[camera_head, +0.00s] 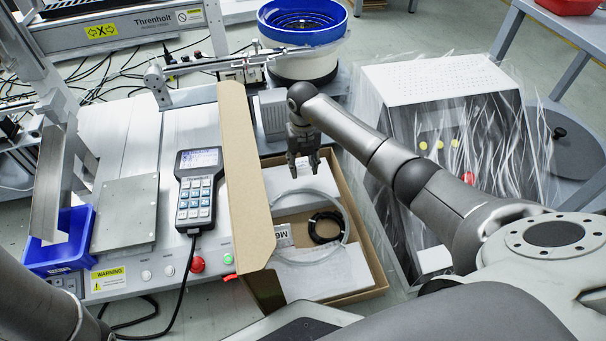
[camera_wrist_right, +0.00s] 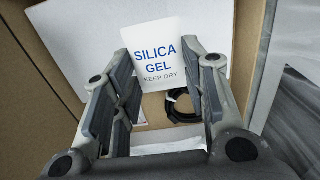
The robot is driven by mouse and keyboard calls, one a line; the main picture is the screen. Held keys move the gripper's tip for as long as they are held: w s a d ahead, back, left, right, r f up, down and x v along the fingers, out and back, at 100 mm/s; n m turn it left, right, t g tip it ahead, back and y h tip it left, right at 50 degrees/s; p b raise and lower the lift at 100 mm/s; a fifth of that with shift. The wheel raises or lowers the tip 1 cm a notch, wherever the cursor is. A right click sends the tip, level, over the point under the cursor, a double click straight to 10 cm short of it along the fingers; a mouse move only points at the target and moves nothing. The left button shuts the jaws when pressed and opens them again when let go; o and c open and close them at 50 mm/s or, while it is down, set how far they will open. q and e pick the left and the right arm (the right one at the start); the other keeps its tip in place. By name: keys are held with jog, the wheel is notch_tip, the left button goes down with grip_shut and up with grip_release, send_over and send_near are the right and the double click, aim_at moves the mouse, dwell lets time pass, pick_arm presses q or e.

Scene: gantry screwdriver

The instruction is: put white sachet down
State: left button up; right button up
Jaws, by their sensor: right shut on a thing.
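The white sachet (camera_wrist_right: 160,62), printed "SILICA GEL KEEP DRY", shows between the fingers of my right gripper (camera_wrist_right: 158,58) in the right wrist view. My right gripper is shut on it. In the head view my right gripper (camera_head: 304,170) points down over the far part of the open cardboard box (camera_head: 377,262). There I cannot tell the sachet from the white panel behind it. My left gripper is out of view.
The box holds white pieces, a clear hose loop (camera_head: 347,222) and a black cable coil (camera_head: 314,230). A raised flap (camera_head: 247,170) stands on its left, beside a handheld controller (camera_head: 198,190). A plastic-wrapped white cabinet (camera_head: 440,80) stands to the right.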

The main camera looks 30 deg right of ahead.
aim_at(303, 167)
notch_tip(303, 167, down, 3)
jog(key=shift+f+b, duration=0.1)
jog(key=shift+b, duration=0.7)
jog(key=shift+f, duration=0.6)
jog(key=o, duration=0.8)
jog(key=shift+o, duration=0.2)
notch_tip(303, 167, up, 13)
jog(key=p, duration=0.8)
jog(key=shift+r, duration=0.15)
